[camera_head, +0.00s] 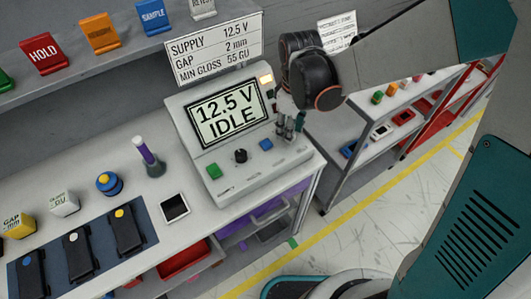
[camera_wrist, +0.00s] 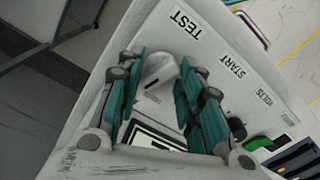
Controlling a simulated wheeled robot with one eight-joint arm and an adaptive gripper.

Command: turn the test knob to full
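The grey console (camera_head: 262,175) stands on the bench, and its screen (camera_head: 227,111) reads "12.5 V IDLE". My gripper (camera_head: 289,128) points down at the console's right end in the head view. In the wrist view, a pale grey-white knob (camera_wrist: 160,68) sits beside the TEST label (camera_wrist: 184,23). My gripper (camera_wrist: 162,72) has its teal fingers spread, one on each side of this knob. Narrow gaps seem to show between the pads and the knob; contact cannot be made out. In the head view the gripper hides this knob.
A black knob (camera_head: 240,156), a blue button (camera_head: 266,144) and a green button (camera_head: 214,171) are on the console face. A shelf with coloured signs runs above. A rack (camera_head: 355,160) stands right.

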